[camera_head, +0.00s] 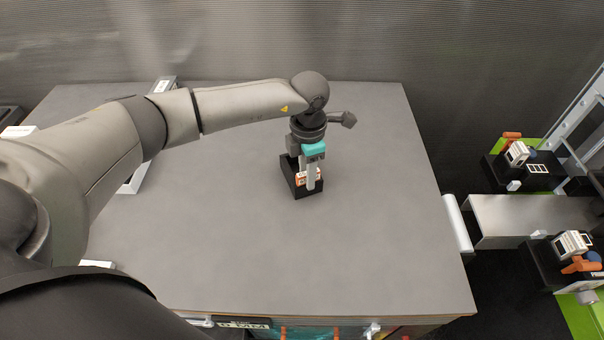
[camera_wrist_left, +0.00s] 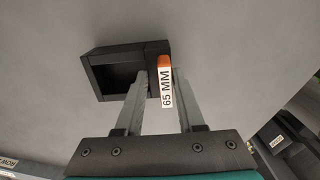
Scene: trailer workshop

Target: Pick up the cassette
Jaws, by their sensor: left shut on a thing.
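The cassette, a black open-topped box (camera_wrist_left: 110,74), stands on the grey table. At one end it has an orange and white piece (camera_wrist_left: 166,88) labelled "65 MM". In the head view the box (camera_head: 289,177) is near the middle of the table, partly hidden by my gripper. My left gripper (camera_head: 311,184) points down at the box. In the left wrist view its two fingers (camera_wrist_left: 160,74) are closed around the labelled end, with the label between them. I cannot tell whether the box touches the table. My right gripper is not in view.
The grey table (camera_head: 230,230) is clear around the box. A pale object (camera_head: 134,182) lies behind my left arm, partly hidden. At the right, beyond the table edge, two black trays (camera_head: 541,182) hold orange and white items near a metal ladder-like frame (camera_head: 580,104).

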